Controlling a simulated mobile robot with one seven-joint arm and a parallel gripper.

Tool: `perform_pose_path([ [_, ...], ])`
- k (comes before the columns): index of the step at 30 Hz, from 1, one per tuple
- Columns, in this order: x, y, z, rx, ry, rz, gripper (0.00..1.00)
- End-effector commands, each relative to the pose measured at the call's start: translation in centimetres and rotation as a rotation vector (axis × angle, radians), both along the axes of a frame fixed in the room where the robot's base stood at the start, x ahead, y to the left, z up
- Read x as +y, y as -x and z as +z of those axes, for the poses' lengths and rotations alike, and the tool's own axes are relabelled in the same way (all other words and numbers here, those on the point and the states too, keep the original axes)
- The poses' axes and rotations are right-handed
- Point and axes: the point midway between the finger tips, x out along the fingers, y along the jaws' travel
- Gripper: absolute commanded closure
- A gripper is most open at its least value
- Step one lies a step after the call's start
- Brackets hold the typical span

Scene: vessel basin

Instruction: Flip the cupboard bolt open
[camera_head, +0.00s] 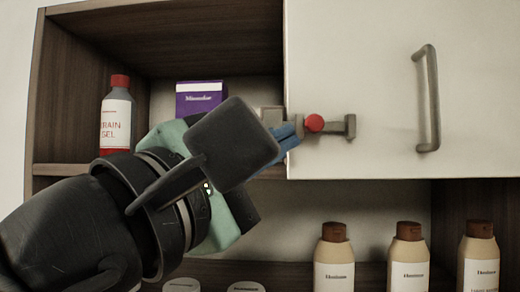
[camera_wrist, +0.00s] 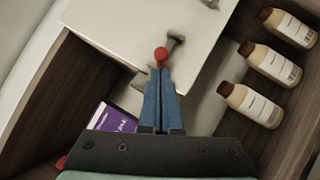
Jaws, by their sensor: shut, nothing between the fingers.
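The cupboard bolt (camera_head: 337,126) is a grey metal bar with a red knob (camera_head: 314,123), mounted low near the left edge of the white cupboard door (camera_head: 380,60). The red knob also shows in the wrist view (camera_wrist: 161,54). My gripper (camera_head: 290,137) has blue fingers, which are shut with nothing between them. In the wrist view the fingertips (camera_wrist: 160,75) lie just below the red knob; I cannot tell whether they touch it. My gripper hides part of the bolt's left end.
A vertical handle (camera_head: 430,100) stands out from the door's right. The open shelf at left holds a drain gel bottle (camera_head: 117,117) and a purple box (camera_head: 200,97). Several cream bottles with brown caps (camera_head: 334,258) stand on the shelf below the door.

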Motion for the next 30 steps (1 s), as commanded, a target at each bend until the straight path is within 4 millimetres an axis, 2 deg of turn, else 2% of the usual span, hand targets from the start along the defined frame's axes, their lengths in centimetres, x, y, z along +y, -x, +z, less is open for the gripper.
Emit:
perform_pose_path([
  [3,-0.6,-0.1,0.3,-0.001,0.0,-0.002,1.0],
  [14,-0.8,-0.1,0.4,-0.001,0.001,-0.001,1.0],
  [22,-3.6,-0.1,0.5,-0.001,0.0,-0.005,1.0],
  [30,-4.0,-0.1,0.3,0.001,0.0,-0.002,1.0],
])
